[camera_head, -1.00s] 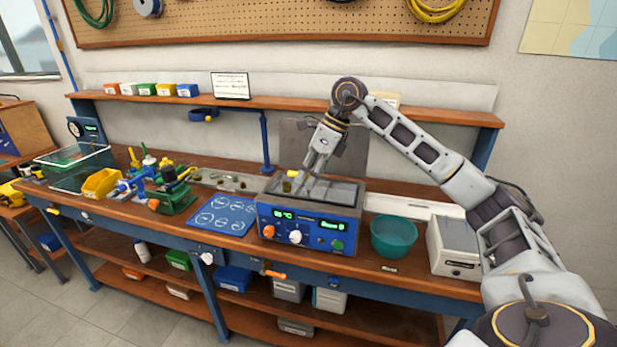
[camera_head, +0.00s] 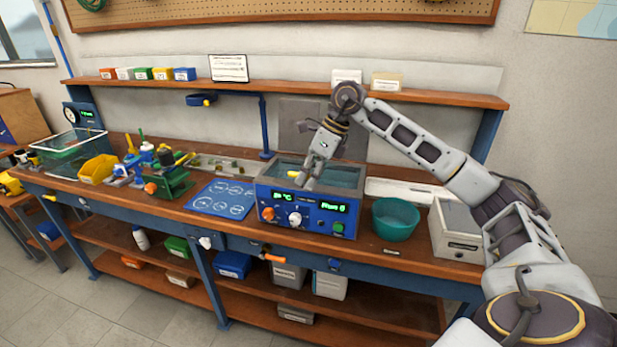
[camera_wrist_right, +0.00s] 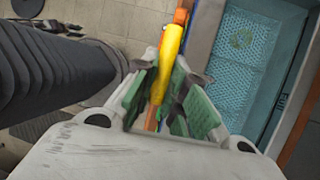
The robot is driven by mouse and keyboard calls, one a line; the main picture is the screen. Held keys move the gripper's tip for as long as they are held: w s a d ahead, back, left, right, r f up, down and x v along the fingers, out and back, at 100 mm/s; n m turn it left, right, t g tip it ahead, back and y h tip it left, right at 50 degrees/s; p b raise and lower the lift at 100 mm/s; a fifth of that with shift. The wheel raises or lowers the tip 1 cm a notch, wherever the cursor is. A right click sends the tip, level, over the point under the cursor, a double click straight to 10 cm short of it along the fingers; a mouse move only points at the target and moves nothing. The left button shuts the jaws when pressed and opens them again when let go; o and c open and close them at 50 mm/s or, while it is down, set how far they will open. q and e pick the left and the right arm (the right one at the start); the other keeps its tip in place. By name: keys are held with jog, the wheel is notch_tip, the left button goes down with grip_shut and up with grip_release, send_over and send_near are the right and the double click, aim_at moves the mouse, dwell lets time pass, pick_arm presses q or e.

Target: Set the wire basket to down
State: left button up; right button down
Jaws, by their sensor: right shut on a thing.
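The blue bath unit (camera_head: 305,214) with lit green displays stands on the bench. Its open tank holds teal-looking liquid. In the right wrist view the wire basket (camera_wrist_right: 238,60) shows as a fine teal mesh low inside the tank. My right gripper (camera_head: 302,181) is at the tank's front left, pointing down. It is shut on a yellow handle (camera_wrist_right: 168,60), which lies between its green finger pads and also shows in the head view (camera_head: 293,174). The handle's link to the basket is hidden. My left gripper is out of view.
A teal bowl (camera_head: 395,220) and a white box (camera_head: 457,230) stand right of the bath. A shelf (camera_head: 280,90) runs behind above the bench.

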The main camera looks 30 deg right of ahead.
jog(key=shift+s+a+f, duration=0.1)
jog(key=shift+f, duration=0.2)
jog(key=c, duration=1.5)
grip_release()
jog(key=shift+o, duration=0.2)
jog(key=shift+r, duration=0.2)
jog(key=shift+d+r, duration=0.3)
jog(key=shift+r, duration=0.2)
jog(key=v, duration=1)
jog(key=shift+r, duration=0.3)
jog(key=shift+d, duration=0.1)
